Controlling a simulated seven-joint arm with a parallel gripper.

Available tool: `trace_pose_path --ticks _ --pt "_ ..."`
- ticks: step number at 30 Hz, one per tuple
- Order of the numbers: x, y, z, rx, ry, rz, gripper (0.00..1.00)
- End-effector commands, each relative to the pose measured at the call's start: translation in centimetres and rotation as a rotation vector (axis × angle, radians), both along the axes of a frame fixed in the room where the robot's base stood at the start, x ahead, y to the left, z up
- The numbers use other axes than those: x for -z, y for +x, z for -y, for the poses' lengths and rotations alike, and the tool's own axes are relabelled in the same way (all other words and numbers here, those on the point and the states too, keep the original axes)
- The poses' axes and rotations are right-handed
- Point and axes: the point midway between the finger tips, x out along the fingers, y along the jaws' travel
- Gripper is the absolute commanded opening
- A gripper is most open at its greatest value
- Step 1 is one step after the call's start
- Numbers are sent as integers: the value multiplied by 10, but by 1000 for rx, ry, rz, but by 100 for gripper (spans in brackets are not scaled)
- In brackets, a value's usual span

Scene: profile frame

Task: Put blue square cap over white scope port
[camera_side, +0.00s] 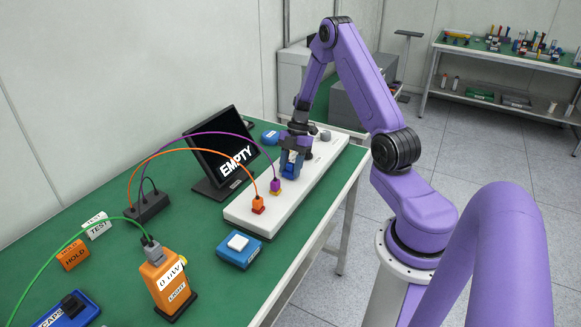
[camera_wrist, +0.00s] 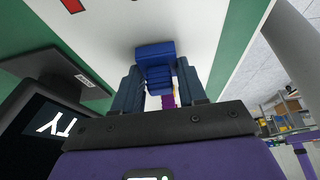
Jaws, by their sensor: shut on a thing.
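My gripper (camera_side: 290,168) is over the long white panel (camera_side: 240,209), between the purple plug and the panel's far end. It is shut on the blue square cap, which shows between the fingers in the wrist view (camera_wrist: 155,52); in the side view the blue fingers and cap blend together. In the wrist view my gripper (camera_wrist: 158,80) has a dark finger on each side of the cap. I cannot tell whether the cap touches the panel. I cannot pick out the white scope port; the gripper may hide it.
An orange plug (camera_side: 258,203) and purple plug (camera_side: 275,186) sit in the panel, their cables arching left. A black screen reading EMPTY (camera_side: 225,150) stands behind. A blue box with a white top (camera_side: 239,248) and an orange meter (camera_side: 169,282) are in front. A grey knob (camera_side: 325,135) is farther along.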

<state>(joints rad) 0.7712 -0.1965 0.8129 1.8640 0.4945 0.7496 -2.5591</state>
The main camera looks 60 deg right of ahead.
Motion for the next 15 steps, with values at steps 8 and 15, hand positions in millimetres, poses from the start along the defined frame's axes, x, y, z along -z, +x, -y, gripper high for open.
trace_pose_path --ticks 8,15 --pt "-5 0 0 0 0 0 13" --pt "-12 0 0 0 0 0 13"
